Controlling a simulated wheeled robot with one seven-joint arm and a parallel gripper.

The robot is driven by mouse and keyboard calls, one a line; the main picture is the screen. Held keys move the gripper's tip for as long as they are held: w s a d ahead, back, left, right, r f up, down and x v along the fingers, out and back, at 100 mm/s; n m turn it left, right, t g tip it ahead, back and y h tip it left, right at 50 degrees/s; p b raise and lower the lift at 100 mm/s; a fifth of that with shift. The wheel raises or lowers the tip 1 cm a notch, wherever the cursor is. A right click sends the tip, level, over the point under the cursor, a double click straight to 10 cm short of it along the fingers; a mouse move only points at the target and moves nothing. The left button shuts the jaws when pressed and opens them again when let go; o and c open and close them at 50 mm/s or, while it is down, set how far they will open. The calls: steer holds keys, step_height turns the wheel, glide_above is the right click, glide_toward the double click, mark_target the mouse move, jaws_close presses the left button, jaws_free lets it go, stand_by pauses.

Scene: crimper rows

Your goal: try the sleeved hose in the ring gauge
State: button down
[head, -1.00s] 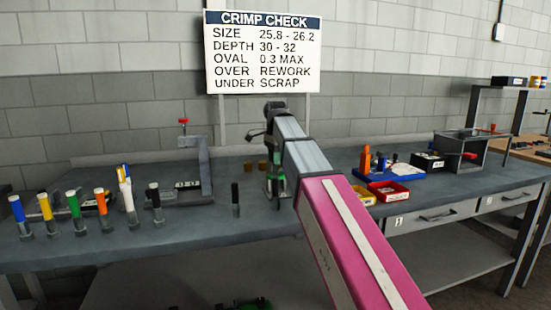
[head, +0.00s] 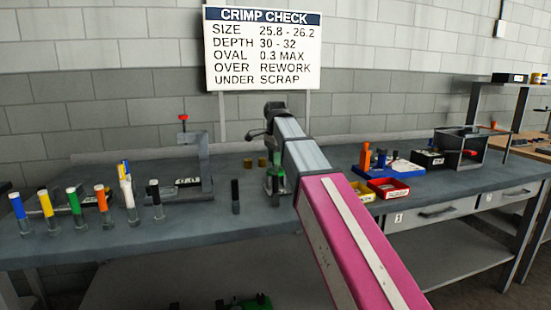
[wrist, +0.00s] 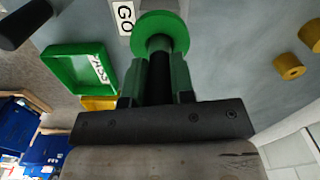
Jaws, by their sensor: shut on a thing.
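My gripper (wrist: 161,82) points down over the bench, its two green-padded fingers shut on the dark sleeved hose (wrist: 160,70). A green ring (wrist: 175,20), which looks like the ring gauge, lies just beyond the fingertips beside a white "GO" label (wrist: 125,17). The hose lines up with the ring; whether its lower end is inside, above or touching it is hidden. In the head view my gripper (head: 276,184) is small and partly hidden by my pink and grey arm.
A black-topped hose (head: 235,195) stands left of my gripper. Several coloured-topped hoses (head: 73,205) stand farther left. Two brass rings (wrist: 289,66) lie nearby. A green tray (wrist: 83,52) and a red tray (head: 388,188) are on the bench. A clamp-like stand (head: 204,165) is behind.

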steer(key=shift+f, duration=0.65)
stand_by(0.4)
steer(key=shift+r, duration=0.1)
stand_by(0.8)
steer(key=shift+r, duration=4.35)
